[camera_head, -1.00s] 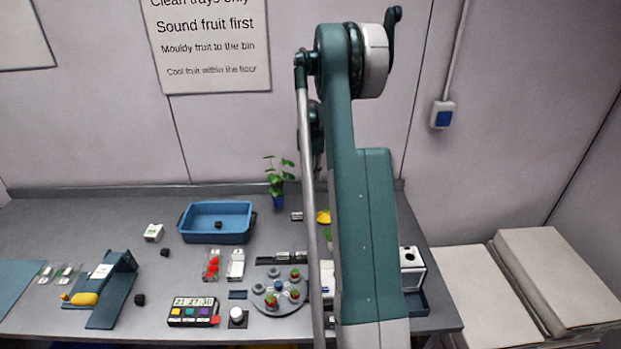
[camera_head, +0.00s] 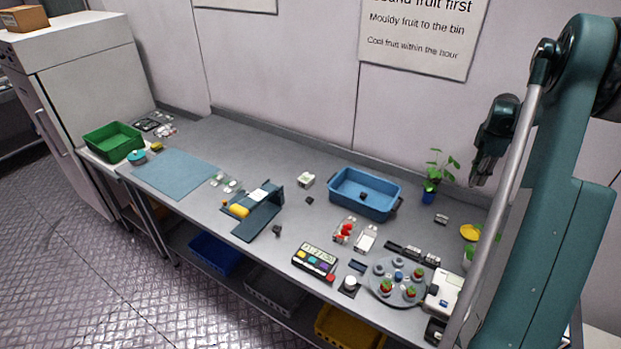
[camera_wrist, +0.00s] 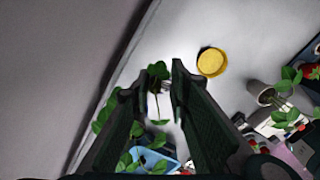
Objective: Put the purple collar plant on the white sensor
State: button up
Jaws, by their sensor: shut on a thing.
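In the wrist view, the two dark fingers of my gripper (camera_wrist: 164,85) are closed about a small green-leaved plant (camera_wrist: 158,71) that shows between their tips. Its pot and any purple collar cannot be made out. In the head view, my gripper (camera_head: 482,172) hangs above the back right of the bench. A plant in a pale pot (camera_wrist: 262,93) stands on the bench in the wrist view; its collar colour is unclear. In the head view, a white box-shaped device (camera_head: 445,288), possibly the white sensor, stands beside the round grey plate, partly behind my arm.
A leafy plant in a blue pot (camera_head: 429,194) stands near the wall, right of the blue tub (camera_head: 345,205). A yellow dish (camera_head: 469,232) lies nearby. The grey round plate (camera_head: 384,292) holds several small pots. The timer (camera_head: 315,262) is at the front edge.

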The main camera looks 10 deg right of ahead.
jog(key=r, duration=0.6)
jog(key=shift+w+a, duration=0.3)
jog(key=w+a+n+p, duration=0.1)
jog(key=w+a+n, duration=0.1)
jog(key=w+a, duration=0.95)
jog(key=w+a+n, duration=0.1)
jog(key=w+a, duration=0.5)
jog(key=a, duration=1)
jog(key=w+a+n+p, duration=0.1)
jog(key=w+a+n, duration=0.1)
jog(key=w+a, duration=0.9)
jog(key=w+a+n, duration=0.2)
jog(key=a, duration=1.9)
jog(key=shift+w+d+f, duration=0.1)
jog(key=shift+d+f, duration=0.1)
jog(key=shift+f, duration=1.1)
jog(key=shift+w+d+f, duration=0.1)
jog(key=shift+d+f, duration=0.05)
jog(key=shift+f, duration=1.15)
jog(key=shift+f, duration=0.1)
jog(key=shift+f+p, duration=0.4)
jog(key=shift+f, duration=2.65)
